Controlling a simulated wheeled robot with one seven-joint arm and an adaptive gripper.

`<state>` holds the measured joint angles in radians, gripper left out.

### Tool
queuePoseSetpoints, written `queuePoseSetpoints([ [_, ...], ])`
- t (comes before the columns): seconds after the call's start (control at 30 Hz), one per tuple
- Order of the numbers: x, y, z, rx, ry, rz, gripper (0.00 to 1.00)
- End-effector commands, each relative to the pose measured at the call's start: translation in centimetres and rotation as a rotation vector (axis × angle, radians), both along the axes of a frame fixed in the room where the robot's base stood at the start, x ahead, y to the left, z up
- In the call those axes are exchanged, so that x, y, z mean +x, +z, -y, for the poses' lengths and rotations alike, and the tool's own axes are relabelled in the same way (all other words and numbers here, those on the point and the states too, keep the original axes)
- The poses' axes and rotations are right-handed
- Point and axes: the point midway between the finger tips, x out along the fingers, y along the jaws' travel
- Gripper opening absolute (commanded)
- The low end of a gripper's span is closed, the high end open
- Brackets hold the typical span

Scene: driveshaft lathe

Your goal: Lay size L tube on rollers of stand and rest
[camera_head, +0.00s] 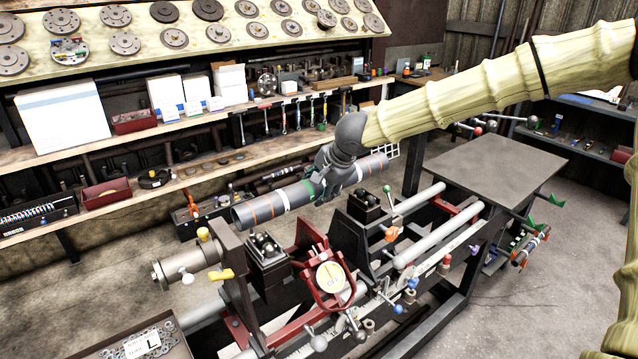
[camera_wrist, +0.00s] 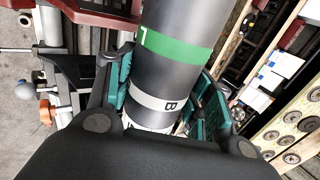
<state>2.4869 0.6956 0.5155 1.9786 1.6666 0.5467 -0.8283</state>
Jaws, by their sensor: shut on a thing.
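A long grey tube (camera_head: 268,206) with orange and white bands is held raised over the lathe bench. My gripper (camera_head: 326,188) is shut around its middle from above. In the wrist view, the tube (camera_wrist: 178,75) shows a green band and a white band marked "B" between the teal fingers of my gripper (camera_wrist: 166,92). A black roller support (camera_head: 266,252) is below the tube's left half. A second black roller support (camera_head: 366,204) is to the right, beyond the red-framed dial. Both sets of rollers are bare. I cannot tell which is the stand and which the rest.
A red frame with a round dial (camera_head: 331,277) stands between the supports. A grey table plate (camera_head: 492,168) at right is clear. Shelves line the back.

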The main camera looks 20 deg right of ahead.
Motion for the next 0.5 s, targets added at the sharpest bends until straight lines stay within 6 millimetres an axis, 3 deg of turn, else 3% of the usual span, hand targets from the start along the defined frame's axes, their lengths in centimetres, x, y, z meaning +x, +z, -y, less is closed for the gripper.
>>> queuePoseSetpoints([
  [0.5,0.1,-2.3,-0.1,0.002,0.001,0.003,0.0],
])
